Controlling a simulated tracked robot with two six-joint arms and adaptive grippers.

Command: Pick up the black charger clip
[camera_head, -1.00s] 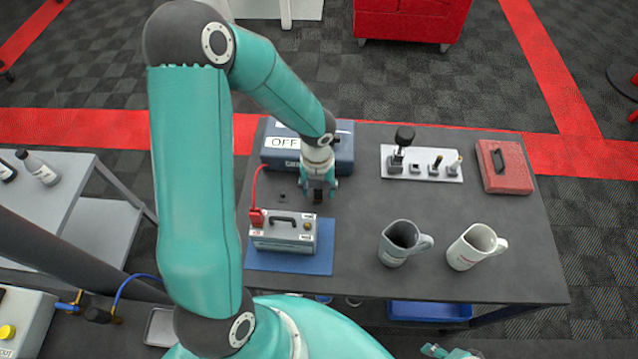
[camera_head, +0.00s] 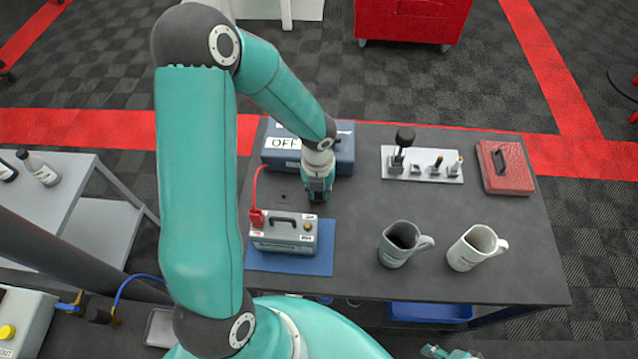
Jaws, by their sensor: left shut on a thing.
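My left gripper (camera_head: 319,196) points down just in front of the blue charger box (camera_head: 340,158) marked OFF, above the dark table. It is shut on the black charger clip, which is mostly hidden between the fingers. A red clip (camera_head: 257,217) with a red cable sits on the left end of the grey battery (camera_head: 284,234), which stands on a blue mat (camera_head: 322,262). Of my right arm, only a small teal part shows at the bottom edge; its gripper cannot be made out.
A grey jug (camera_head: 396,247) and a white jug (camera_head: 466,251) stand at the right front of the table. A white tool rack (camera_head: 433,174) and a red case (camera_head: 508,172) are at the back right. The table's middle is clear.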

